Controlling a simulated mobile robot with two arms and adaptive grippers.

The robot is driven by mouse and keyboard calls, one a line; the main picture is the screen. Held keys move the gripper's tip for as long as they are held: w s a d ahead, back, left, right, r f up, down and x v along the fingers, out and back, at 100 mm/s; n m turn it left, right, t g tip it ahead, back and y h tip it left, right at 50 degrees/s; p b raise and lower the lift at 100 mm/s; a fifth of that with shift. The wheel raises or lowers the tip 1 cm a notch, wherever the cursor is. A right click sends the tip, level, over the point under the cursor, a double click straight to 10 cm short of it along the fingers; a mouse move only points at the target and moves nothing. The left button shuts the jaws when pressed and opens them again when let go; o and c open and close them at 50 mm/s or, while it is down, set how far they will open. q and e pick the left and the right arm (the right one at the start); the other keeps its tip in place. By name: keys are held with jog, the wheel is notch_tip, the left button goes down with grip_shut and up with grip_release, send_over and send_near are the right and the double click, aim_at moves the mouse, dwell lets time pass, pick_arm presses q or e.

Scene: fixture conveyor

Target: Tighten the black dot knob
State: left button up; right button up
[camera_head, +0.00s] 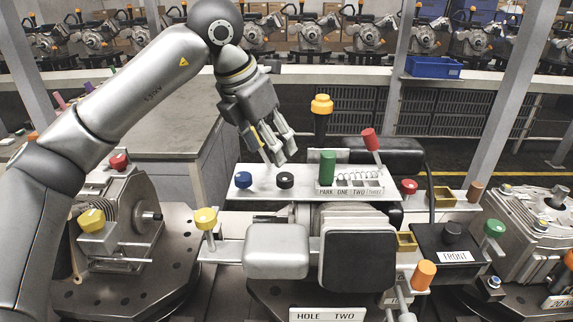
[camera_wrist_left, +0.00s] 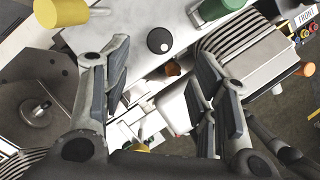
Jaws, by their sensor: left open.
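A round black knob (camera_head: 285,180) sits on the white top plate (camera_head: 262,193) of the middle fixture, just right of a blue knob (camera_head: 243,180). In the left wrist view the black knob (camera_wrist_left: 160,40) has a small pale dot on its top. My left gripper (camera_head: 274,152) is above and slightly behind the black knob, apart from it. Its fingers are open and empty. In the left wrist view the knob shows beyond the gap between the fingertips (camera_wrist_left: 162,58). My right gripper is not in view.
A green cylinder handle (camera_head: 328,166) and a red-tipped lever (camera_head: 370,140) stand right of the knob. A tall yellow-topped post (camera_head: 321,106) rises behind the plate. A yellow knob (camera_head: 205,218) is at front left. Another black knob (camera_head: 452,231) is on the FRONT box.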

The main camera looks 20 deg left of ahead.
aim_at(285, 176)
pick_arm(q)
jog(key=p+x, duration=0.1)
jog(key=x, duration=0.4)
jog(key=shift+s+p, duration=0.15)
jog(key=shift+p, duration=0.15)
jog(key=p+x, duration=0.1)
jog(key=x, duration=0.2)
jog(key=shift+w+f, duration=0.2)
jog(key=shift+w, duration=0.05)
jog(key=shift+f, duration=0.3)
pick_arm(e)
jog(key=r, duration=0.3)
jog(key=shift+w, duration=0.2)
pick_arm(q)
jog(key=shift+c, duration=0.4)
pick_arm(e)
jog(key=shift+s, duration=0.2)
pick_arm(q)
jog(key=c, duration=0.9)
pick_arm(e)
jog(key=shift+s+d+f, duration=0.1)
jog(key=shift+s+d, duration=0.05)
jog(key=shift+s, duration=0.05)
